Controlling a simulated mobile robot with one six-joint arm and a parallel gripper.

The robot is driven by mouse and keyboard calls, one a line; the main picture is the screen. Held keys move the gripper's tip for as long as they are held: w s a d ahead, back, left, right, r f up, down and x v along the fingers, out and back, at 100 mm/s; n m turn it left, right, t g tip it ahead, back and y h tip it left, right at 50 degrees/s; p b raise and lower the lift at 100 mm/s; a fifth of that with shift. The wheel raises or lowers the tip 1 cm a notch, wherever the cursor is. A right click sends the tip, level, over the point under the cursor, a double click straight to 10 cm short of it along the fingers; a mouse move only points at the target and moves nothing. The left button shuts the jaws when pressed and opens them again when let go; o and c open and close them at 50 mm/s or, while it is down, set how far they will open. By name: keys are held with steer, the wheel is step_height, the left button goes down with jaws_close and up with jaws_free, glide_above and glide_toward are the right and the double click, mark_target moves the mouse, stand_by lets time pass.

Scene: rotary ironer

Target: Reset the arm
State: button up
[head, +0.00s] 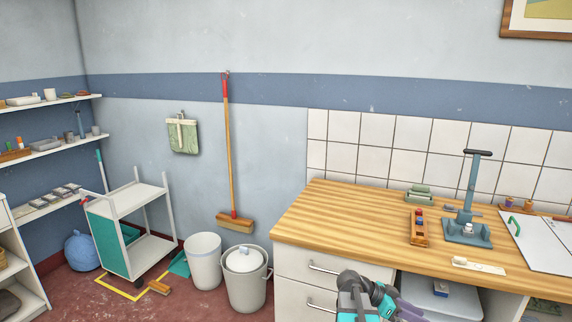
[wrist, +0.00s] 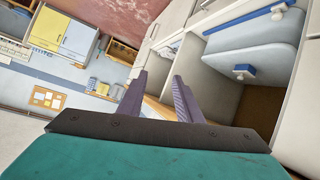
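My gripper (head: 404,309) shows at the bottom of the head view, low in front of the wooden-topped counter (head: 330,215). In the wrist view my gripper (wrist: 160,82) has its two purple fingers spread apart with nothing held between them. The fingertips point toward pale cabinet fronts, and the picture is tilted. My teal and dark arm end (head: 362,297) is partly cut off by the lower edge of the head view.
The counter holds a blue-grey press stand (head: 470,195), a wooden rack (head: 419,228) and a white board (head: 540,238). Under it is an open bay with a grey bin (wrist: 250,52).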

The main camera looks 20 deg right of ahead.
steer(key=a+f+n+t+y, duration=0.25)
steer(key=a+f+n, duration=0.65)
steer(key=a+f, duration=1.45)
steer(key=s+a+f+n+y, duration=0.2)
steer(key=s+a+f+n, duration=0.1)
steer(key=a, duration=0.5)
steer(key=s+a+f+n+y, duration=0.3)
steer(key=s+a+f+n, duration=0.1)
steer(key=a, duration=0.4)
steer(key=s+a+f+n+g+y, duration=0.1)
steer(key=s+a+f+n+y, duration=0.2)
steer(key=a, duration=0.5)
steer(key=shift+s+a+f+n, duration=0.35)
steer(key=shift+s+f+n, duration=0.25)
steer(key=shift+f+n, duration=0.95)
steer(key=shift+d, duration=0.15)
